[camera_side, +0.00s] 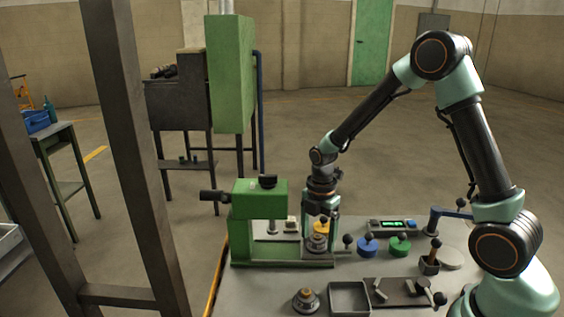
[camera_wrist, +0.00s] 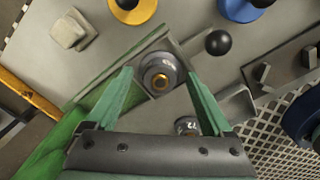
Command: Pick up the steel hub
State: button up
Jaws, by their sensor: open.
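A round steel hub (camera_side: 318,243) with a stepped top sits at the right end of the green press's base. In the wrist view the hub (camera_wrist: 160,73) shows a pale ring and a brass-coloured centre. My gripper (camera_side: 320,234) points down over it, open, with a finger on either side. In the wrist view my gripper (camera_wrist: 160,77) has its fingertips left and right of the hub, with gaps visible. A second, similar hub (camera_side: 305,301) stands on the table in front. It is partly hidden in the wrist view (camera_wrist: 187,126).
The green press (camera_side: 258,208) stands close on the left. A black lever ball (camera_side: 348,239) is close on the right. Yellow (camera_side: 322,227), blue (camera_side: 367,246) and green (camera_side: 400,246) knobbed pieces stand nearby. A grey tray (camera_side: 334,301) lies in front.

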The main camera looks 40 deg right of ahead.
aim_at(317, 236)
jog(key=shift+c, duration=0.2)
grip_shut()
jog(key=shift+r, duration=0.1)
notch_tip(317, 236, up, 19)
notch_tip(317, 236, down, 19)
jog(key=n, duration=0.5)
jog(key=shift+r, duration=0.1)
dwell(0.7)
